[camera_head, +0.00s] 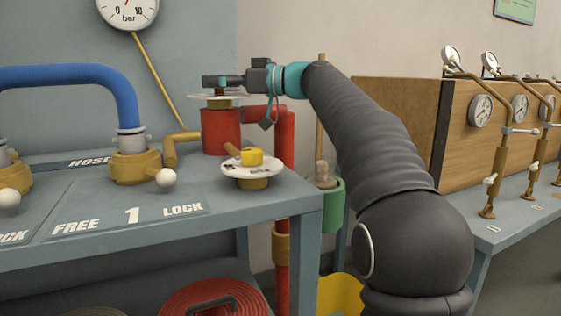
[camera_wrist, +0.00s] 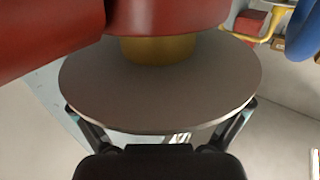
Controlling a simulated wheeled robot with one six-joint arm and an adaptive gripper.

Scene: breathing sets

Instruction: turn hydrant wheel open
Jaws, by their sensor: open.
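The hydrant wheel (camera_head: 199,97) is a thin flat disc on top of the red hydrant body (camera_head: 221,132). In the wrist view the wheel (camera_wrist: 160,95) shows as a broad grey-brown disc, with a brass collar and the red body beyond it. My gripper (camera_head: 219,81) is level just above the wheel in the head view, reaching in from the right. In the wrist view its two dark fingers come up at either side of the disc's near rim. Their tips are hidden behind the disc, so contact cannot be told. The jaws are open.
A white dial with a yellow knob (camera_head: 250,168) stands on the bench in front of the hydrant. A blue hose (camera_head: 75,76) is at left, below a pressure gauge (camera_head: 127,9). A red pipe (camera_head: 284,165) and a wooden cabinet (camera_head: 400,123) lie to the right.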

